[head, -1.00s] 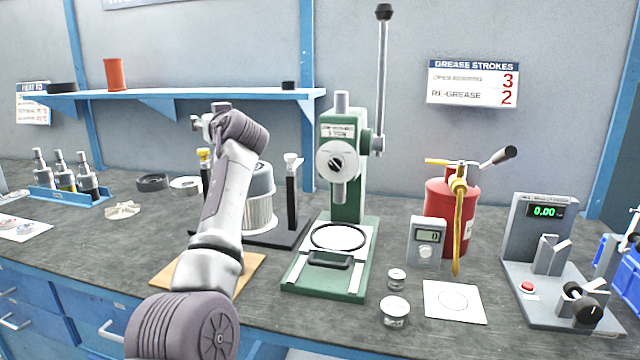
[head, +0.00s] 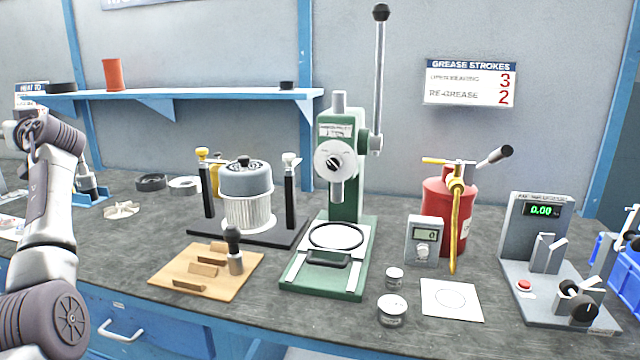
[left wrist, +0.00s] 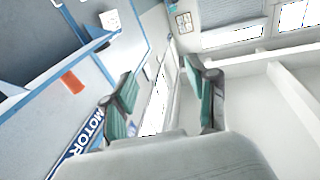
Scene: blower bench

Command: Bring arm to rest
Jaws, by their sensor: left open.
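My left arm stands at the left edge of the head view, raised over the left end of the bench (head: 130,240). Its gripper cannot be made out in the head view. In the left wrist view my left gripper (left wrist: 165,100) has its two green-padded fingers spread apart with nothing between them. It points up toward the wall and ceiling, clear of the bench. My right arm and gripper do not show.
A blower motor (head: 246,195) stands between two posts. A wooden board (head: 205,275), green arbor press (head: 335,215), red grease pump (head: 447,205) and grey test stand (head: 550,265) line the bench. A blue shelf (head: 180,95) crosses the wall behind.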

